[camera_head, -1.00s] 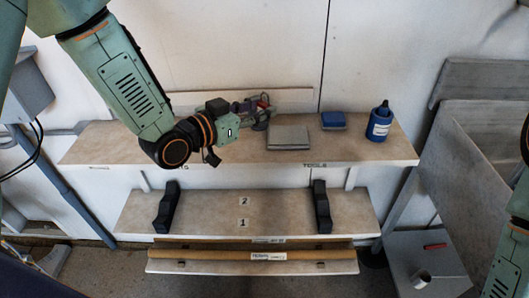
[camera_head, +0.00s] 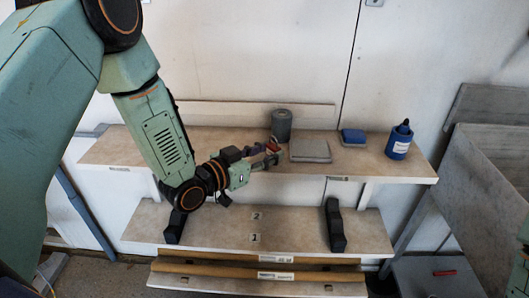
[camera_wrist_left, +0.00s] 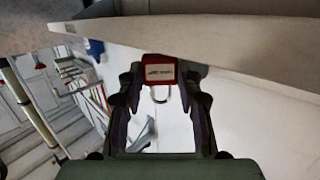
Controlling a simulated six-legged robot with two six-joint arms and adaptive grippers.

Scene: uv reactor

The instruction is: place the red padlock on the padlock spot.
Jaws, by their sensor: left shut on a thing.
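The red padlock (camera_head: 272,147) is in my left gripper (camera_head: 270,156), over the front part of the upper shelf (camera_head: 230,145) in the head view. In the left wrist view the padlock (camera_wrist_left: 160,71) sits between the two fingertips, its pale label facing the camera and its metal shackle below the body in the picture. My left gripper is shut on it. I cannot make out a marked padlock spot. My own gripper and wrist hide part of the shelf and its front edge.
On the upper shelf stand a grey cylinder (camera_head: 281,125) just behind the gripper, a grey box (camera_head: 310,150) close to its right, a blue box (camera_head: 353,136) and a blue bottle (camera_head: 400,140). The lower shelf (camera_head: 290,228) carries two black supports (camera_head: 173,226) (camera_head: 336,225) with free room between.

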